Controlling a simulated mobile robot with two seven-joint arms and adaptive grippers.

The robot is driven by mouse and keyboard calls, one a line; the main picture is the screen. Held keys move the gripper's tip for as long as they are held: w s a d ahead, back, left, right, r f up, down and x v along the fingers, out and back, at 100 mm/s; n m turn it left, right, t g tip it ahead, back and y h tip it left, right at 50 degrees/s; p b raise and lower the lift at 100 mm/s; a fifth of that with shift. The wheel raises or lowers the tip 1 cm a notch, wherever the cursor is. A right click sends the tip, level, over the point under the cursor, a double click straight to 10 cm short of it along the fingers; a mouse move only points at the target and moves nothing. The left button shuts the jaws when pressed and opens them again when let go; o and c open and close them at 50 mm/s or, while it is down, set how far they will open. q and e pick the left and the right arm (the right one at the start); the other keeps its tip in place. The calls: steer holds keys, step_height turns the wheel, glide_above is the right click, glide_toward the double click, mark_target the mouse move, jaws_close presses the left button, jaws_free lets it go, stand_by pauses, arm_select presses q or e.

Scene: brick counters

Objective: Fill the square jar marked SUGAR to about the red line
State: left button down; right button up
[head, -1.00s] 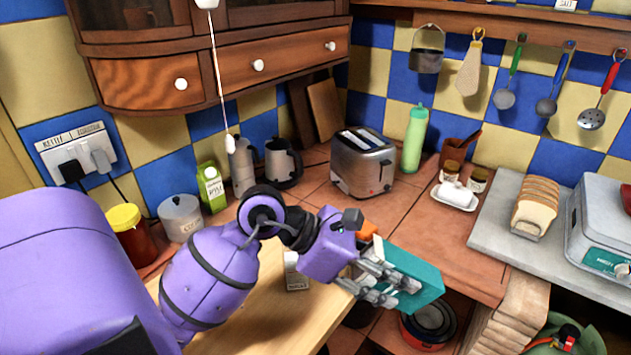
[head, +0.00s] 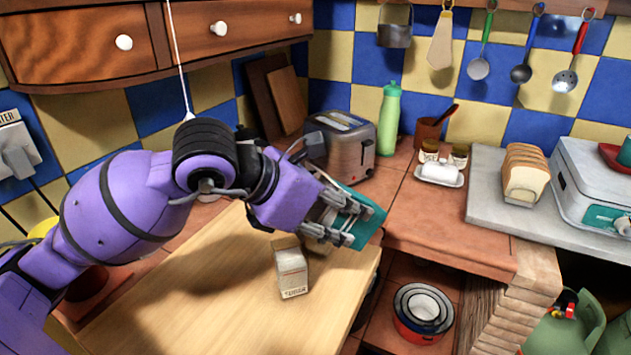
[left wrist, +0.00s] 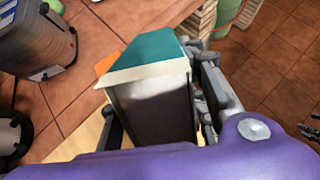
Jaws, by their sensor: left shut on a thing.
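A small pale square container (head: 292,272) stands on the wooden board. Dark lettering runs along its lower front, too small to read surely; I see no red line on it. My left gripper (head: 345,218) is shut on a teal box (head: 368,232), held tilted above the board's right edge, to the right of and higher than the pale container. In the left wrist view the box (left wrist: 155,50) shows a teal face, a cream edge and a grey side between the fingers. Its contents are hidden. Finger-like grey parts at the right edge may be my right gripper (left wrist: 311,128).
The wooden board (head: 215,305) has free room around the container. A toaster (head: 345,150) and green bottle (head: 388,118) stand behind the box. Nested bowls (head: 422,310) sit below the counter.

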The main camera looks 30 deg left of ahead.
step_height(320, 180, down, 5)
steer(key=b, duration=0.5)
arm_select(q)
steer(key=w+a+r+n+g+y+p, duration=0.2)
steer(key=a+r+n+y+p, duration=0.3)
steer(key=r+p, duration=0.5)
steer(key=shift+w+a+n+g+p, duration=0.25)
steer(key=shift+a+n+g+p, duration=0.35)
steer(key=shift+a+n+g, duration=0.15)
arm_select(e)
step_height(320, 180, up, 10)
steer(key=w, duration=0.2)
steer(key=shift+d+t, duration=0.3)
steer(key=shift+d, duration=0.1)
steer(key=shift+w+r, duration=0.25)
steer(key=shift+w, duration=0.1)
